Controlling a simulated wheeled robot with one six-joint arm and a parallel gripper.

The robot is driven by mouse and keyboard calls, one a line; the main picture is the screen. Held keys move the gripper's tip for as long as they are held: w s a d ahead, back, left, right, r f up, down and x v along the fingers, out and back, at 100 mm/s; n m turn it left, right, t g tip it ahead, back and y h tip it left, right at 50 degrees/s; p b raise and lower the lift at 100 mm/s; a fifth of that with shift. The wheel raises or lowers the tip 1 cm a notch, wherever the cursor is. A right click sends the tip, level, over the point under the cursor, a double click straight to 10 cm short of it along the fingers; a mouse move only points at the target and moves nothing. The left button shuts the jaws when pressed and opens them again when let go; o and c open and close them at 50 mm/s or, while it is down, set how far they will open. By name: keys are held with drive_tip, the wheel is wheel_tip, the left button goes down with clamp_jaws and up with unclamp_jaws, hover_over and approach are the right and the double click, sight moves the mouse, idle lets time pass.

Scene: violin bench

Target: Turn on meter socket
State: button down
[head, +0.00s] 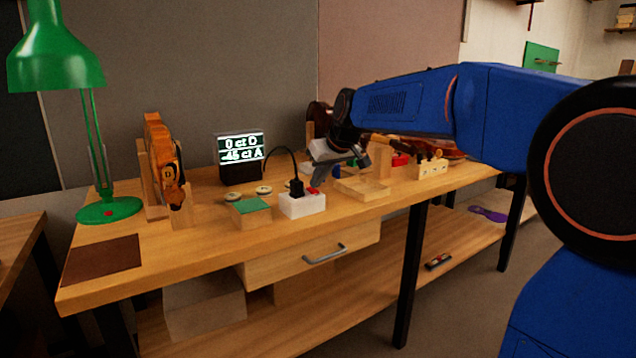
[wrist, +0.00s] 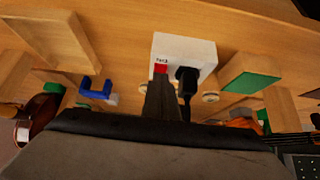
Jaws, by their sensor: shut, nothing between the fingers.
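The meter socket is a white block (head: 302,205) on the bench, with a red switch (head: 313,191) and a black plug (head: 296,188) in its top. In the wrist view, the white block (wrist: 203,48) has the red switch (wrist: 161,68) at its left and the plug (wrist: 187,78) beside it. The meter (head: 241,157) at the back is lit, with a cable running to the plug. My gripper (wrist: 160,84) is shut and empty, its tips at or just short of the switch; I cannot tell if they touch. The switch position is unclear.
A green-topped wooden block (head: 251,211) stands left of the socket, with small round tins (head: 264,191) behind it. A wooden tray (head: 362,190) lies to the right. A violin on a stand (head: 165,170) and a green lamp (head: 108,208) stand farther left.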

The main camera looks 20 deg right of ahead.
drive_tip(key=shift+r, duration=0.25)
drive_tip(key=shift+r, duration=0.3)
drive_tip(key=v, duration=1.2)
drive_tip(key=shift+s, duration=0.5)
drive_tip(key=shift+d, duration=0.15)
drive_tip(key=s+d+f+m+g+h, duration=0.1)
drive_tip(key=s+d+f, duration=0.1)
drive_tip(key=s+f, duration=1.3)
drive_tip(key=s+d+f+m+g+h, duration=0.1)
drive_tip(key=s+d+f+m, duration=0.1)
drive_tip(key=s+f, duration=1.3)
drive_tip(key=s, duration=0.4)
drive_tip(key=shift+d+f+m, duration=0.2)
drive_tip(key=shift+f+m, duration=0.1)
